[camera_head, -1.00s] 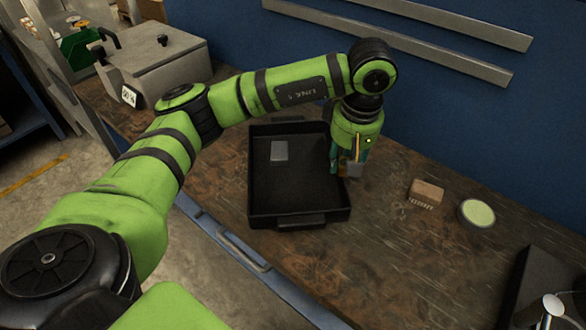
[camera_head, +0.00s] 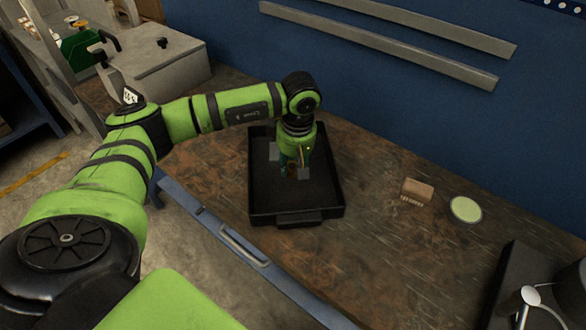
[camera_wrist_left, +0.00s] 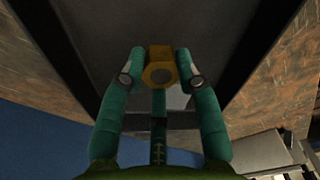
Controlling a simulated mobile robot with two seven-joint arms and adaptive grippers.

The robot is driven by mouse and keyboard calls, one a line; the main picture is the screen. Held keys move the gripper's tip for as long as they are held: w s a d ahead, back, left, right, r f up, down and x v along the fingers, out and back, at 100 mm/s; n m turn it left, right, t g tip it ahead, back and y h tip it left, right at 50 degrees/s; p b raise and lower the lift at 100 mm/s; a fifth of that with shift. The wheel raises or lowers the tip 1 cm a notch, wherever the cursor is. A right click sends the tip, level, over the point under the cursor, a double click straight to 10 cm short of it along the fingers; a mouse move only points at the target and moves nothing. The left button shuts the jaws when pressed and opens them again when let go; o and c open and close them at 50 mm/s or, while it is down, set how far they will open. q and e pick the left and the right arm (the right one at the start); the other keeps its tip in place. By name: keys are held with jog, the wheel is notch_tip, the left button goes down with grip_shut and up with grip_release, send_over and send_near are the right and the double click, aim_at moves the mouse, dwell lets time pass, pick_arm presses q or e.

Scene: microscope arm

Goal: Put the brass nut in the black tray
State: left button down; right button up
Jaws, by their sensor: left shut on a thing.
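The brass nut (camera_wrist_left: 159,68) is between the fingertips of my left gripper (camera_wrist_left: 160,72) in the left wrist view, and the gripper is shut on it. The black tray (camera_head: 265,203) stands on the bench in the head view. My left gripper (camera_head: 290,171) points down over the inside of the tray; the tray floor (camera_wrist_left: 105,30) shows behind the nut in the wrist view. The nut is hard to make out in the head view. I cannot tell its exact height above the floor. My right gripper is not in view.
A small wooden brush (camera_head: 417,188) and a pale green round disc (camera_head: 466,209) lie right of the tray. A black object (camera_head: 510,285) stands at the bottom right. A grey box (camera_head: 160,70) stands at the back left. The bench between tray and brush is clear.

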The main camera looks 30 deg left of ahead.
aim_at(293, 173)
pick_arm(q)
notch_tip(293, 173, down, 3)
jog(key=shift+p, duration=0.4)
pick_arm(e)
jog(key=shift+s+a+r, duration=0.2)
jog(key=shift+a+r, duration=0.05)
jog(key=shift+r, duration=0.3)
pick_arm(q)
jog(key=shift+f, duration=0.1)
jog(key=shift+f+b, duration=0.15)
jog(key=shift+b, duration=0.15)
jog(key=c, duration=0.9)
grip_release()
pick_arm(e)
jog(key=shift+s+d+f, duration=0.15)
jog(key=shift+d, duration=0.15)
